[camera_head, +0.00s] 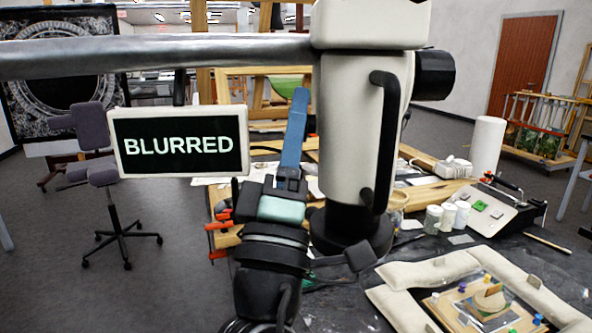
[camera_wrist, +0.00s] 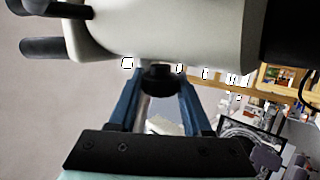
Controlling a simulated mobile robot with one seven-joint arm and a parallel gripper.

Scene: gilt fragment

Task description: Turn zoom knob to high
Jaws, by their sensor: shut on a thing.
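The white microscope (camera_head: 350,135) stands upright in the middle of the head view, with a display (camera_head: 180,143) reading "BLURRED" at its left. In the wrist view the white microscope body (camera_wrist: 175,35) fills the top. A small black knob (camera_wrist: 160,78) sticks out of it between the blue fingers of my gripper (camera_wrist: 160,90). My gripper is shut on this knob. In the head view my gripper (camera_head: 299,98) reaches up to the left side of the microscope, and the knob is hidden there. No knob marking can be read.
A grey boom (camera_head: 150,56) crosses above the display. Padded cushions around a gilt fragment (camera_head: 490,303) lie at the front right. White jars (camera_head: 447,215), a paper roll (camera_head: 487,147) and a control box (camera_head: 495,208) stand on the right of the table. A chair (camera_head: 110,190) is at left.

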